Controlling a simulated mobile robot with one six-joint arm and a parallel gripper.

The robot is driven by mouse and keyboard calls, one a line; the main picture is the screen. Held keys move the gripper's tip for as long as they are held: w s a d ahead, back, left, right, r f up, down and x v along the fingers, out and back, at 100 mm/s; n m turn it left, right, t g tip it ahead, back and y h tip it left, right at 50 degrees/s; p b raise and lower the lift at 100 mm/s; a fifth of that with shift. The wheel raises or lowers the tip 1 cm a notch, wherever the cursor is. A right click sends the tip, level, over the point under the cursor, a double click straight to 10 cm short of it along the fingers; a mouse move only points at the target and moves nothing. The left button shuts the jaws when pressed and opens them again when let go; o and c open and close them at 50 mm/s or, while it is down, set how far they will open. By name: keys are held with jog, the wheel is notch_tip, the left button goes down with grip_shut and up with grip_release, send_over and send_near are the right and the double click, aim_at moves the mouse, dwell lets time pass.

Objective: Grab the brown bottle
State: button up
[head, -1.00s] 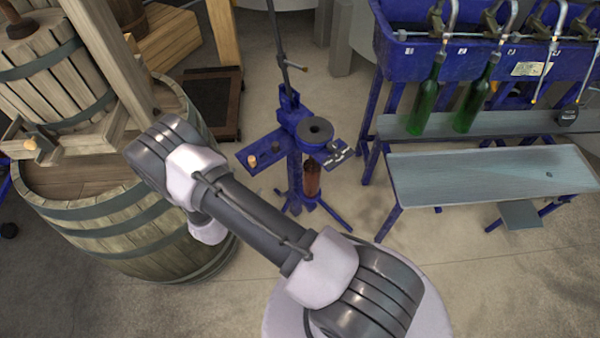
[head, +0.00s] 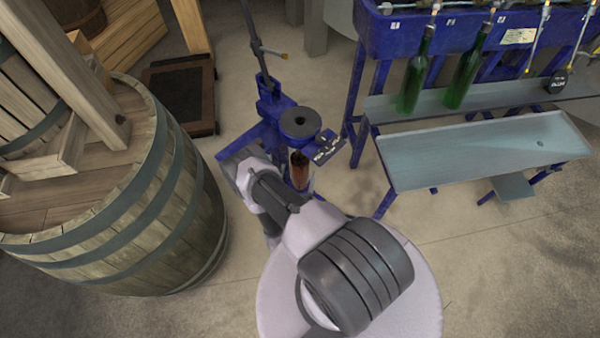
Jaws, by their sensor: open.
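The brown bottle (head: 299,170) stands upright in the blue corking stand (head: 300,121), under its round dark top, in the middle of the head view. Only part of the bottle shows; my arm and the stand hide the rest. My arm reaches forward from the bottom of the view toward the left side of the stand. My gripper itself is out of sight, hidden behind my arm links, so its distance to the bottle cannot be told.
A large wooden barrel (head: 150,225) stands close on the left. A blue filling machine (head: 430,35) with two green bottles (head: 413,78) (head: 463,75) on its shelf is at the upper right. Floor between barrel and stand is narrow.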

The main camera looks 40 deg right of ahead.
aim_at(300, 161)
jog(key=b+x, duration=0.3)
jog(key=x, duration=0.2)
jog(key=shift+w+d+f+b, duration=0.15)
jog(key=shift+w+f+b, duration=0.1)
jog(key=shift+b, duration=0.15)
jog(key=shift+w+d+r, duration=0.1)
jog(key=shift+d, duration=0.05)
jog(key=shift+r, duration=0.1)
grip_shut()
